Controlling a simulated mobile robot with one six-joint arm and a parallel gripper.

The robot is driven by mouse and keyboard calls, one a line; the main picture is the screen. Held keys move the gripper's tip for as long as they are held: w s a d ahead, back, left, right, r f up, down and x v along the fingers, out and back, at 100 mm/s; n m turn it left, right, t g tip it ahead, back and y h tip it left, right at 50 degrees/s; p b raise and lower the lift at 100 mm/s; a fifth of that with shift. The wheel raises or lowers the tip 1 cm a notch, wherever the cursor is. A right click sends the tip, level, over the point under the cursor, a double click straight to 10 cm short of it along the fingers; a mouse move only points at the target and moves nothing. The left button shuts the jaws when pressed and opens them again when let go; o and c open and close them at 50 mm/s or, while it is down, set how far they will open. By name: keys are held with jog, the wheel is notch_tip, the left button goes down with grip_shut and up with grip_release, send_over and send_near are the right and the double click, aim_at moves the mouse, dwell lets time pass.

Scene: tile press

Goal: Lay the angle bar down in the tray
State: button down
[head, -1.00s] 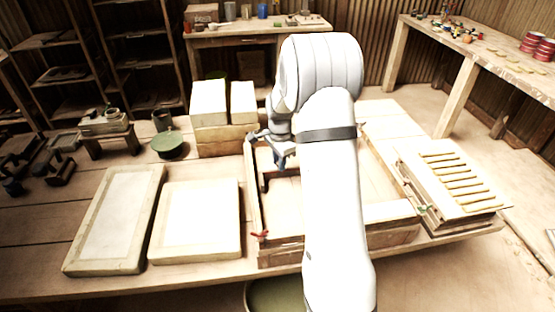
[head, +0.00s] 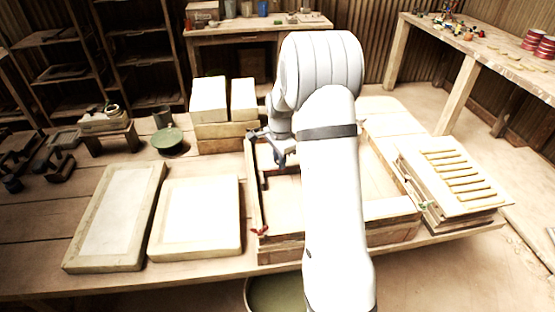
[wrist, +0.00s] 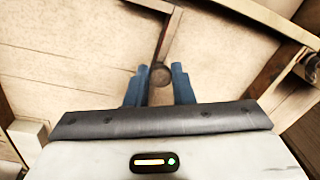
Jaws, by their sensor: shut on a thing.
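My gripper (head: 281,158) is over the left part of a wooden tray (head: 254,205), partly hidden by my arm. In the wrist view, the gripper's two blue fingers (wrist: 159,86) are closed around a small dark piece (wrist: 160,74), which I take to be the angle bar seen nearly end-on. Most of its length is hidden, so its tilt and whether it touches the tray floor cannot be told. A dark strip (head: 264,179) shows below the gripper along the tray's left inner side; I cannot tell whether it is part of the bar.
Two pale slabs (head: 114,218) (head: 197,215) lie left of the tray. Stacked pale blocks (head: 210,103) stand behind it. A slatted stack (head: 456,180) stands at the right. A green round pot (head: 168,139) is at the back left.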

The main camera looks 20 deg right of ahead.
jog(key=c, duration=1.2)
grip_release()
jog(key=shift+o, duration=0.2)
jog(key=shift+f, duration=0.1)
jog(key=r, duration=0.8)
jog(key=shift+s+a+b, duration=0.15)
jog(key=shift+s+b, duration=0.15)
jog(key=shift+b, duration=0.05)
jog(key=s+a+r+n, duration=0.2)
jog(key=s+n, duration=0.3)
jog(key=s, duration=0.5)
jog(key=s+a+r+n+t, duration=0.1)
jog(key=s+a+r+n, duration=0.2)
jog(key=s, duration=0.6)
jog(key=s+a+r+n+t, duration=0.1)
jog(key=s+a+n, duration=0.4)
jog(key=s, duration=0.5)
jog(key=r+n, duration=0.1)
jog(key=n, duration=0.1)
jog(key=shift+s+a+r+n, duration=0.2)
jog(key=shift+s+a+n, duration=0.1)
jog(key=shift+a+n, duration=0.1)
